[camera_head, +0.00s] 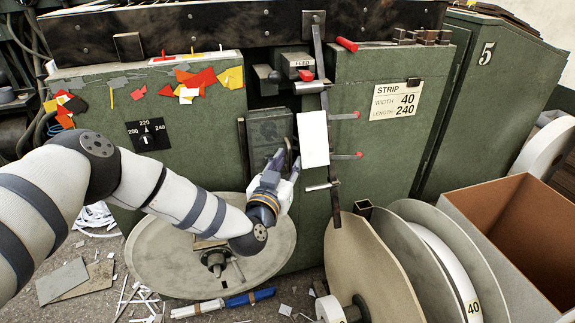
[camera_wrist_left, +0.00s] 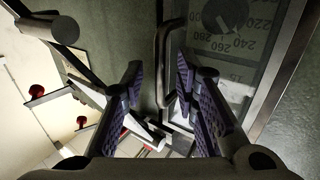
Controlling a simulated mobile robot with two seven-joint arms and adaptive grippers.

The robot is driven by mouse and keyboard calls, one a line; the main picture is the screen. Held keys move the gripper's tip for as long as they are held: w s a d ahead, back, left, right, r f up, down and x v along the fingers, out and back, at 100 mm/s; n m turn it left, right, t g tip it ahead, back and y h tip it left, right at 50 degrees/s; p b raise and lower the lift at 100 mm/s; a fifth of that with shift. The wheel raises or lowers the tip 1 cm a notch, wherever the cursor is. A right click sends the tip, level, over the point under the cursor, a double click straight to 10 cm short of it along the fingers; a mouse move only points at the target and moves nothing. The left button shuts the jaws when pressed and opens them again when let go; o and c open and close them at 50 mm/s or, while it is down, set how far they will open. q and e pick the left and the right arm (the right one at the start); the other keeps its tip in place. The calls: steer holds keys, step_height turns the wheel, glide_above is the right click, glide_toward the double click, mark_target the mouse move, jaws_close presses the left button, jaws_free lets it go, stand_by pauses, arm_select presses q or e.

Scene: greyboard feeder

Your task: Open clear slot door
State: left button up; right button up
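The clear slot door (camera_head: 266,130) is a see-through panel in a dark frame on the green machine front, and it looks shut. In the left wrist view the door (camera_wrist_left: 238,45) shows dial numbers behind it. Its bar handle (camera_wrist_left: 160,50) runs along the door's edge. My left gripper (camera_head: 283,170) is just in front of the door's lower right part. In the wrist view its two fingers (camera_wrist_left: 160,80) are apart, with the handle ahead between them. I cannot tell whether they touch it. My right gripper is not in view.
A vertical dark bar with a white block (camera_head: 313,139) hangs just right of the door. Red-tipped rods (camera_head: 345,116) stick out beyond it. A large grey disc (camera_head: 155,262) lies below my arm. Reels (camera_head: 370,265) and an open box (camera_head: 535,225) stand at right.

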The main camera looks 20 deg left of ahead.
arm_select(q)
jaws_close()
